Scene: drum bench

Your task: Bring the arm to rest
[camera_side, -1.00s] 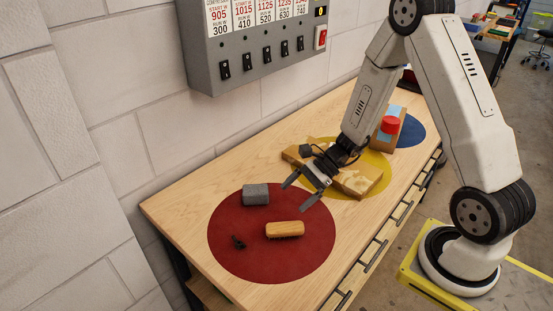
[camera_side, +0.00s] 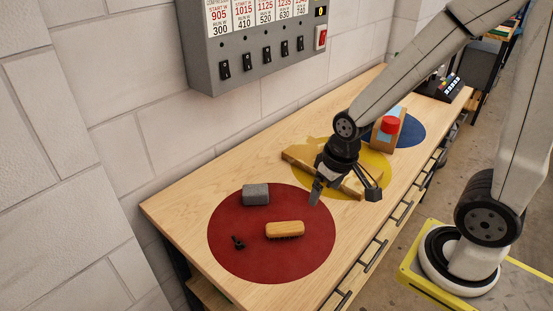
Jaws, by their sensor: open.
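My gripper (camera_side: 345,196) hangs from my arm with its fingers spread apart and nothing between them. It is above the bench, over the gap between the red disc (camera_side: 262,263) and the yellow disc (camera_side: 375,161). It partly hides a wooden piece (camera_side: 302,163) on the yellow disc. On the red disc lie a grey block (camera_side: 256,194), a wooden-backed brush (camera_side: 285,229) and a small black part (camera_side: 238,242), all apart from my gripper.
A box with a red round piece (camera_side: 390,125) stands by the blue disc (camera_side: 411,131). A dark keypad-like device (camera_side: 444,87) sits at the bench's far end. A grey switch panel (camera_side: 262,52) is on the wall. The bench front left (camera_side: 185,206) is clear.

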